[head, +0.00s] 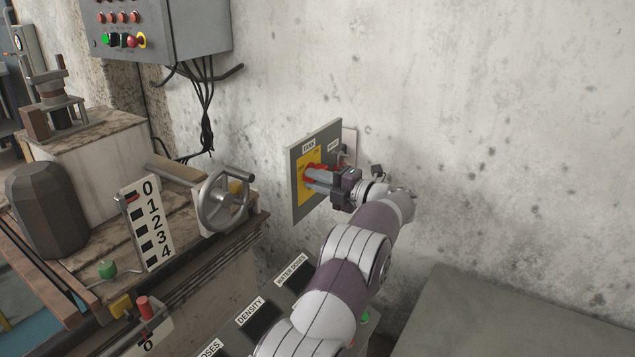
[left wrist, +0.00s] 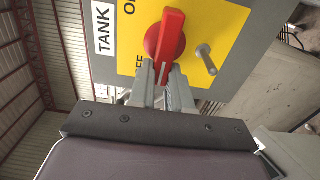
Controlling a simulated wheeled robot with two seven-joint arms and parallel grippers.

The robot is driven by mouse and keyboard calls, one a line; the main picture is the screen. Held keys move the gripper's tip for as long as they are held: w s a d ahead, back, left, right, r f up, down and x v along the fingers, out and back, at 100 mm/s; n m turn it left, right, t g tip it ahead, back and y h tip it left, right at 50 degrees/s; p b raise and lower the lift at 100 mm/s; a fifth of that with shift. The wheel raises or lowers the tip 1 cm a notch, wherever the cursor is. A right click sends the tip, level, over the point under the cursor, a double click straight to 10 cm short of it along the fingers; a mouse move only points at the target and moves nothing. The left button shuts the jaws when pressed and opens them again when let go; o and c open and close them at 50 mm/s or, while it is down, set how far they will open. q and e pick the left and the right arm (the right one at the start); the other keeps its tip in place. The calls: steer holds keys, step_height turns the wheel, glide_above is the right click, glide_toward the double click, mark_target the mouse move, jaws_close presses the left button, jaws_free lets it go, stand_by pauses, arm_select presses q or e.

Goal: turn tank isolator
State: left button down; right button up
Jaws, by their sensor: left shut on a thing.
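The tank isolator is a red rotary handle (head: 310,172) on a yellow plate (head: 304,190), fixed to a grey panel (head: 296,208) on the wall. The panel has a TANK label. In the left wrist view the red handle (left wrist: 166,38) stands nearly upright with a slight tilt, its white mark at the lower end. My left gripper (head: 316,180) reaches the panel from the right. In the left wrist view its fingers (left wrist: 162,74) are shut on the handle's lower end. A grey peg (left wrist: 206,60) sticks out right of the handle. The plate's lettering is partly hidden.
A handwheel (head: 223,200) and a 0-to-4 scale board (head: 148,222) stand left of the panel. A control box (head: 165,30) with hanging cables is above left. Bare concrete wall lies to the right, above a grey flat surface (head: 490,320).

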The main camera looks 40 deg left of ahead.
arm_select(q)
steer(key=shift+a, duration=0.1)
steer(key=c, duration=1.4)
jaws_free()
steer(key=o, duration=0.3)
steer(key=shift+s+a, duration=0.1)
steer(key=shift+a, duration=0.05)
steer(key=shift+o, duration=0.2)
steer(key=w+d+p, duration=0.1)
steer(key=d+p, duration=0.2)
steer(key=d, duration=0.9)
steer(key=shift+w+d, duration=0.25)
steer(key=shift+d, duration=0.15)
